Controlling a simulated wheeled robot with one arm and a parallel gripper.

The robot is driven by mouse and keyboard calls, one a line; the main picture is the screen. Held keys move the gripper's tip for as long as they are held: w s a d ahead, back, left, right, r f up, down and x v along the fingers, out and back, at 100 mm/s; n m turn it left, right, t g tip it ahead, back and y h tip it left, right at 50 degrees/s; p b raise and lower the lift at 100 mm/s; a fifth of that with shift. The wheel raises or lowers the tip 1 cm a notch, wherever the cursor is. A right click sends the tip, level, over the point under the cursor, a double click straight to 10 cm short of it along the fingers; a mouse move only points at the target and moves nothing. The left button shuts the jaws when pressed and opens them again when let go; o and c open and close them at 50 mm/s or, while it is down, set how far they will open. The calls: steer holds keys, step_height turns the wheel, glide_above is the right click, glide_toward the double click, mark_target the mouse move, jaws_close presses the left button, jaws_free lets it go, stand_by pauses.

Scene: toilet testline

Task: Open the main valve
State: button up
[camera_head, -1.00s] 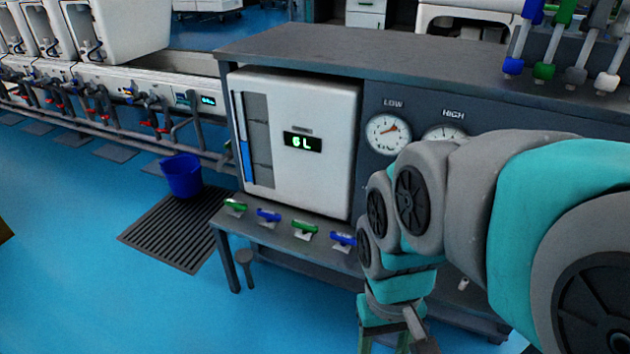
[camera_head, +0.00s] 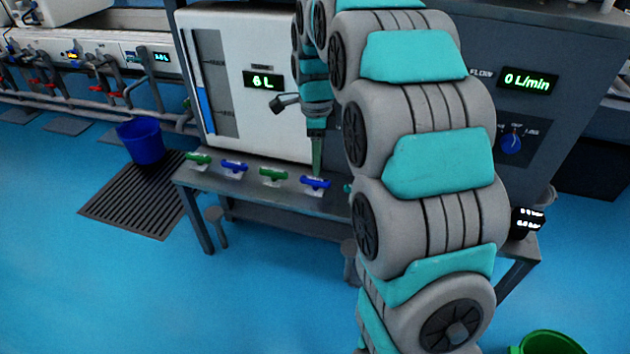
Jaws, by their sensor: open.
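A row of green and blue valve handles sits along the front ledge of the test bench: a green handle (camera_head: 198,159), a blue handle (camera_head: 234,167), another green handle (camera_head: 272,175) and another blue handle (camera_head: 314,184). A further green handle is mostly hidden behind my arm. No label shows which one is the main valve. My gripper (camera_head: 317,168) points down right at the second blue handle, its fingers seen edge-on. It is open. I cannot tell whether the fingers touch the handle or stand around it.
A white tank panel (camera_head: 262,110) reading 6 L stands behind the handles. A flow display (camera_head: 527,82) reads 0 L/min, above a blue knob (camera_head: 511,143). My arm hides the bench's middle. A blue bucket (camera_head: 141,143) stands left, a green bucket (camera_head: 548,343) lower right. Blue floor in front is clear.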

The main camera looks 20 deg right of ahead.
mark_target(315, 179)
steer(key=w+f+m, duration=0.1)
steer(key=w+m, duration=0.1)
steer(key=w, duration=0.1)
steer(key=w+d+f+m, duration=0.1)
steer(key=shift+w+d+f+b, duration=0.1)
steer(key=shift+w+f+b, duration=0.2)
steer(key=shift+f, duration=0.05)
step_height(315, 179, down, 8)
steer(key=shift+r, duration=0.15)
jaws_close()
stand_by(0.4)
